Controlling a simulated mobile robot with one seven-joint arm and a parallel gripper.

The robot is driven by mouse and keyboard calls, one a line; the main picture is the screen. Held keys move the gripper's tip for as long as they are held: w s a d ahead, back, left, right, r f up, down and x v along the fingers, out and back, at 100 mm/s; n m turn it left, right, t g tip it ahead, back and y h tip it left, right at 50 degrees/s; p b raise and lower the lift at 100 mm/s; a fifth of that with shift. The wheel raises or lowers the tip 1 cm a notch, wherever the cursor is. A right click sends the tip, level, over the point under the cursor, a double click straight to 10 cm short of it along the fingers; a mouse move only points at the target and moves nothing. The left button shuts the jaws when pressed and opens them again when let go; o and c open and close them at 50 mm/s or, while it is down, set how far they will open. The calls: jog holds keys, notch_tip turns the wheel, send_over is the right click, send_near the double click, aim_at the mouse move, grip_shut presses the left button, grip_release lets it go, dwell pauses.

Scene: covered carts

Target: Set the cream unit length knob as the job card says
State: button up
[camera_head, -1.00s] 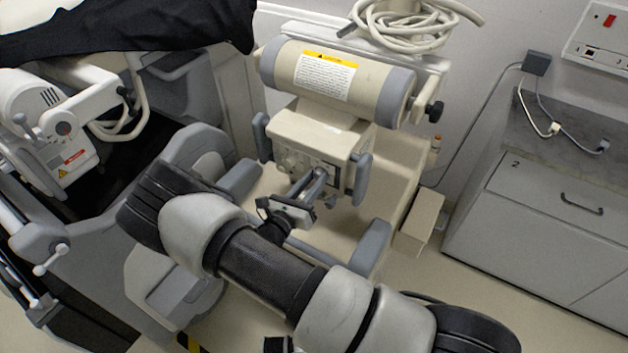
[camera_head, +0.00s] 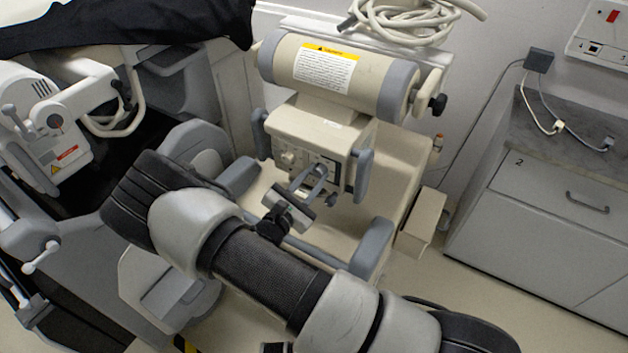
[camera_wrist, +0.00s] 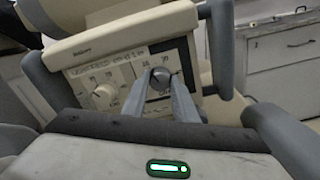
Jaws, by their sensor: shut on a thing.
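The cream unit (camera_head: 312,135) has a cylindrical top and a control panel on its front. In the wrist view its panel (camera_wrist: 125,70) carries a dark round knob (camera_wrist: 160,76) on the right and a cream knob (camera_wrist: 104,94) on the left, with small scale marks around them. My gripper (camera_head: 316,172) reaches the panel from the front. In the wrist view its two fingers are shut on the dark knob, one on each side. The fingers partly hide the scale below this knob. The lettering is too small to read surely, and I cannot make out a job card.
Grey side handles (camera_head: 363,174) flank the panel closely. A white label with a yellow strip (camera_head: 324,70) is on the cylinder. Another white unit (camera_head: 45,125) stands at left under a black cover (camera_head: 130,25). A grey cabinet (camera_head: 550,215) stands at right.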

jog(key=m+b, duration=0.1)
jog(key=m, duration=0.1)
jog(key=m+b, duration=0.2)
jog(key=m, duration=0.1)
jog(key=shift+f+m, duration=0.2)
jog(key=shift+m, duration=0.1)
jog(key=shift+r+m+b, duration=0.1)
jog(key=shift+m+b, duration=1.4)
jog(key=shift+m, duration=0.7)
jog(key=o, duration=1)
jog(key=shift+o, duration=0.2)
jog(key=shift+s, duration=0.1)
jog(key=v, duration=1.7)
jog(key=shift+a+b, duration=0.15)
jog(key=shift+b, duration=0.15)
